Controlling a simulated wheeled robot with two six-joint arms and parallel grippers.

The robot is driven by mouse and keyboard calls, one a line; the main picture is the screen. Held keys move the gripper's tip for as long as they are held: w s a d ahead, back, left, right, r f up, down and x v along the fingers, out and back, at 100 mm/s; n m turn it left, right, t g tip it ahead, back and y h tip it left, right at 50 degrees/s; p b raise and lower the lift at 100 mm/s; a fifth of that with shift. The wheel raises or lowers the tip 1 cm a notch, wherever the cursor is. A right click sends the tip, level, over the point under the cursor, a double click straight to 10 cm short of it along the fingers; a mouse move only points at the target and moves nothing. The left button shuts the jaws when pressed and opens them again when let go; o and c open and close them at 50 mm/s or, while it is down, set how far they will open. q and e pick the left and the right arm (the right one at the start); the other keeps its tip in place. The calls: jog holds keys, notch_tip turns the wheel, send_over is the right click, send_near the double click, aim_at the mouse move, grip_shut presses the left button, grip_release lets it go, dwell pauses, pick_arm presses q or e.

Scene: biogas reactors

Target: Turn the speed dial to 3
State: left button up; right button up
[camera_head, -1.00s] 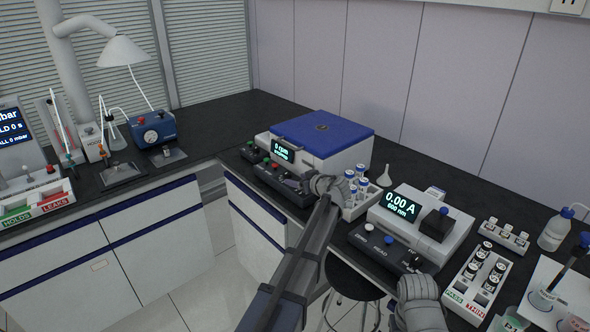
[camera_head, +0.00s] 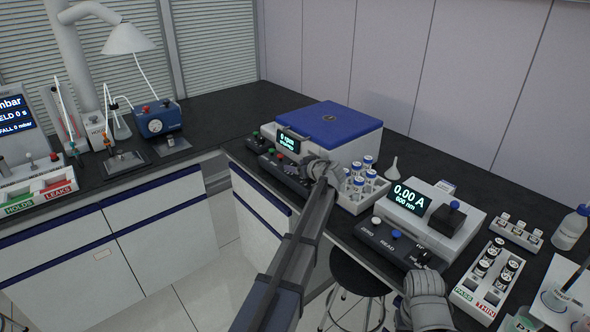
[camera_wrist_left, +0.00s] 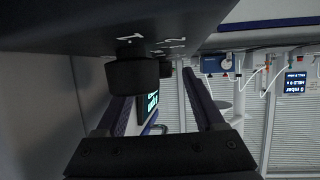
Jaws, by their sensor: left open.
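The centrifuge with a blue lid (camera_head: 328,120) stands on the black bench, its small screen (camera_head: 288,142) reading 0 rpm. Its dark front panel (camera_head: 268,163) carries a green and a red button at the left. My left gripper (camera_head: 301,170) is open at the right part of this panel and covers what lies behind it. In the left wrist view a black round dial (camera_wrist_left: 135,76) with white marks beside it sits close to one finger of the left gripper (camera_wrist_left: 160,95); contact cannot be told. Its setting is not readable. My right gripper (camera_head: 424,268) is low at the right, fingers unclear.
A rack of blue-capped vials (camera_head: 358,188) stands just right of the left gripper. A photometer (camera_head: 432,220) reading 0.00 A with its button panel (camera_head: 390,244) is further right. A vial tray (camera_head: 486,276) and a stool (camera_head: 362,274) are nearby.

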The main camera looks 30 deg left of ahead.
pick_arm(q)
jog(key=shift+w+a+f, duration=0.3)
jog(key=shift+w+a, duration=0.05)
jog(key=shift+a, duration=0.2)
jog(key=shift+c, duration=0.3)
grip_shut()
